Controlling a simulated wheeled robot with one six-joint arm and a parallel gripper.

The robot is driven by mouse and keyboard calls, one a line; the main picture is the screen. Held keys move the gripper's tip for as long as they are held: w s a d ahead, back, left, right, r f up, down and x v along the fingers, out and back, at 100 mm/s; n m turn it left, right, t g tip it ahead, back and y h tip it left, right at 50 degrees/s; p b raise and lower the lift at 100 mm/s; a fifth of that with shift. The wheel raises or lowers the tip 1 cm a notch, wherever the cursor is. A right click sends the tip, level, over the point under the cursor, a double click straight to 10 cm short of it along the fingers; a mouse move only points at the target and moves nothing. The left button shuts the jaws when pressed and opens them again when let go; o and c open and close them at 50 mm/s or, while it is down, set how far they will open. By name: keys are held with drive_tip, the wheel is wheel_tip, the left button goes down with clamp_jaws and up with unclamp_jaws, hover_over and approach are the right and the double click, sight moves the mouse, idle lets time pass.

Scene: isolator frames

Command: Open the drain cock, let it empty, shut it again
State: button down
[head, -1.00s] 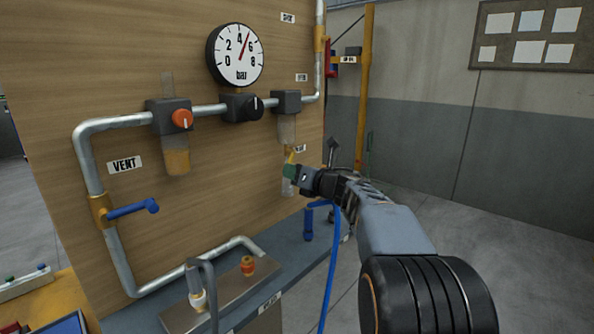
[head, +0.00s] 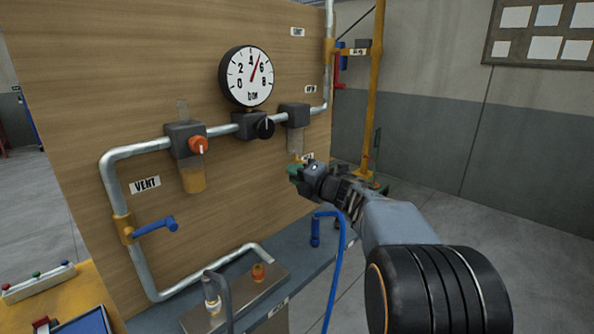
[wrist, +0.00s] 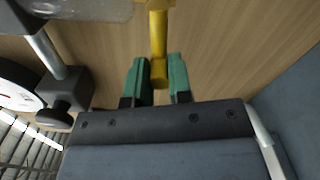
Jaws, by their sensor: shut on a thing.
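The yellow drain cock (wrist: 158,48) runs down from the top of the wrist view, with a rounded end between my green fingertips. My gripper (wrist: 158,80) is shut on this yellow part. In the head view my gripper (head: 296,173) is just below the right-hand clear bowl (head: 295,141), and only a little yellow shows above the fingers. The fingers hide most of the cock, so I cannot tell whether it is open or shut. No liquid is clearly visible in that bowl. The other bowl (head: 192,178), at left, holds amber liquid.
The gauge (head: 247,76) reads about 5 bar. A blue hose (head: 335,270) hangs below my arm. A ledge (head: 300,262) runs below.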

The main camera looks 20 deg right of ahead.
drive_tip(key=shift+r+m+p, duration=0.4)
drive_tip(key=shift+r+m, duration=0.1)
drive_tip(key=shift+r, duration=0.2)
drive_tip(key=c, duration=1.3)
unclamp_jaws()
drive_tip(key=shift+o, duration=1.2)
drive_tip(key=shift+f, duration=0.25)
drive_tip(key=v, duration=1.3)
drive_tip(key=shift+s+b, duration=0.3)
drive_tip(key=shift+s, duration=0.05)
